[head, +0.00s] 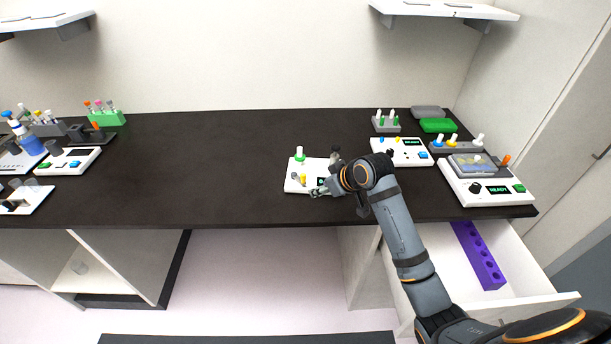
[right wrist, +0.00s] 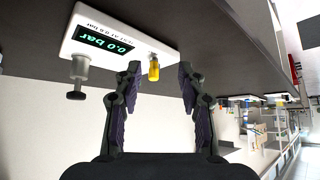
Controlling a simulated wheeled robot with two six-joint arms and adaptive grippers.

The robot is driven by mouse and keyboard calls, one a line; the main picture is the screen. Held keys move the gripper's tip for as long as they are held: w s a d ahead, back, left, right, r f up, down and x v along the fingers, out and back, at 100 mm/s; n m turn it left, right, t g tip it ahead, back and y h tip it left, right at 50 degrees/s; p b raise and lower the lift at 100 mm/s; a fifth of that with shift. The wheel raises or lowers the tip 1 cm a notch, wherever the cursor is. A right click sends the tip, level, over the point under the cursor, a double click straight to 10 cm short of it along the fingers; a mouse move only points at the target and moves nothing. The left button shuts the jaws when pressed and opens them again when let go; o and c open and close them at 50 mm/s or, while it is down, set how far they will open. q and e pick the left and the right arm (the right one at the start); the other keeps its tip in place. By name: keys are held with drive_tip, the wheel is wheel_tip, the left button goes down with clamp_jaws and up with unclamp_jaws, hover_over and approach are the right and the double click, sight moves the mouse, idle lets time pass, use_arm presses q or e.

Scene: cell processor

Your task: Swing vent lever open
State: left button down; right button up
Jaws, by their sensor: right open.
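The white pressure unit (head: 291,185) stands near the front edge of the dark bench, with a green-topped post and a small yellow part (head: 302,178) on it. In the right wrist view, the unit (right wrist: 150,44) shows a green display reading 0.0 bar, a grey knob (right wrist: 78,72) and the yellow lever-like part (right wrist: 153,70). My right gripper (head: 317,191) is at the unit's front right side. In the wrist view its fingers (right wrist: 158,72) are open, with the yellow part appearing between them; contact cannot be told. My arm hides part of the unit. My left gripper is out of view.
Another white device (head: 400,158) and a larger device with a READY display (head: 490,200) stand to the right. An open drawer (head: 520,275) with a purple rack (head: 478,255) lies below.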

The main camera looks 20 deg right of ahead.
sight(304, 175)
drive_tip(key=w+r, duration=0.4)
drive_tip(key=shift+t+y, duration=0.3)
drive_tip(key=p+x, duration=0.1)
drive_tip(key=x, duration=0.9)
drive_tip(key=shift+s+d+f+p, duration=0.1)
drive_tip(key=shift+s+f+p, duration=0.05)
drive_tip(key=shift+p, duration=0.15)
clamp_jaws()
